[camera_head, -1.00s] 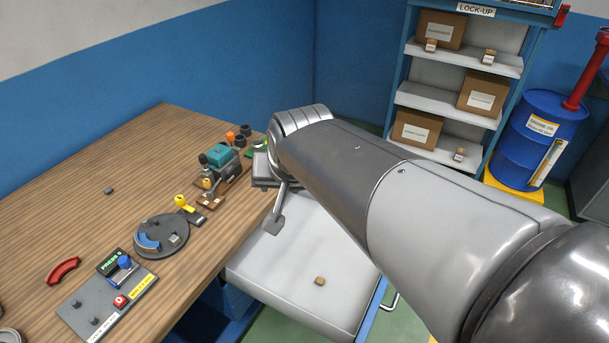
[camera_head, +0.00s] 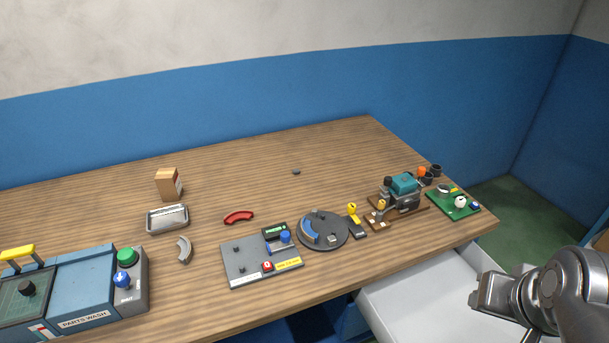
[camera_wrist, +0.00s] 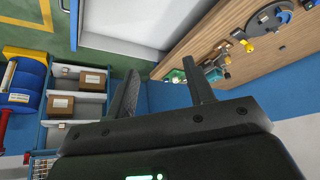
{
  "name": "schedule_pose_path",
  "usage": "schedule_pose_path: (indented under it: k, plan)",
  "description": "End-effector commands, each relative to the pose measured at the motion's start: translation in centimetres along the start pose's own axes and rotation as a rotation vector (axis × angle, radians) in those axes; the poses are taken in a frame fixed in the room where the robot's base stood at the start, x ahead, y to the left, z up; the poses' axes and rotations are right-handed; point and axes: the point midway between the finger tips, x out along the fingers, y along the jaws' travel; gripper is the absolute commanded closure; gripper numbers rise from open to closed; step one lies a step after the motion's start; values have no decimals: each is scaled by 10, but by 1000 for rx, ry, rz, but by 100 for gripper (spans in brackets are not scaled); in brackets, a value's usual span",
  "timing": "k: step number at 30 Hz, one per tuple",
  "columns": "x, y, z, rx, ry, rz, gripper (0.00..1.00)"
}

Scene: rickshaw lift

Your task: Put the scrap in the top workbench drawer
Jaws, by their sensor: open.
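The pulled-out drawer (camera_head: 425,300) under the right end of the workbench (camera_head: 120,205) is light grey inside. Its pale surface also shows at the top of the wrist view (camera_wrist: 130,22). My gripper (camera_wrist: 162,84) is open in the wrist view, with nothing between its two dark fingers. In the head view, my silver arm end is over the drawer's right side and hides part of it. A small dark grey lump (camera_head: 296,172) lies alone toward the back of the bench. I cannot tell for sure whether this is the scrap.
The bench holds a blue parts-wash unit (camera_head: 85,285), a metal tin (camera_head: 167,218), a cardboard box (camera_head: 169,184), a red curved part (camera_head: 238,217), a press panel (camera_head: 262,262), a round fixture (camera_head: 324,231) and a teal machine (camera_head: 404,188). The bench's back middle is mostly clear.

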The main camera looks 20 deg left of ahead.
Motion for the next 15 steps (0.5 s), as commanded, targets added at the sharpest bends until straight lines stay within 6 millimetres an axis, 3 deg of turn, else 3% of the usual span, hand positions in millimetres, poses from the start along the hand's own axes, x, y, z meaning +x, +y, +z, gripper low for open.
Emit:
schedule_pose_path:
  k: [8,15]
  plan:
    - [35,-45,-72,163,39,-33,52]
    - [84,-106,-134,352,64,-125,52]
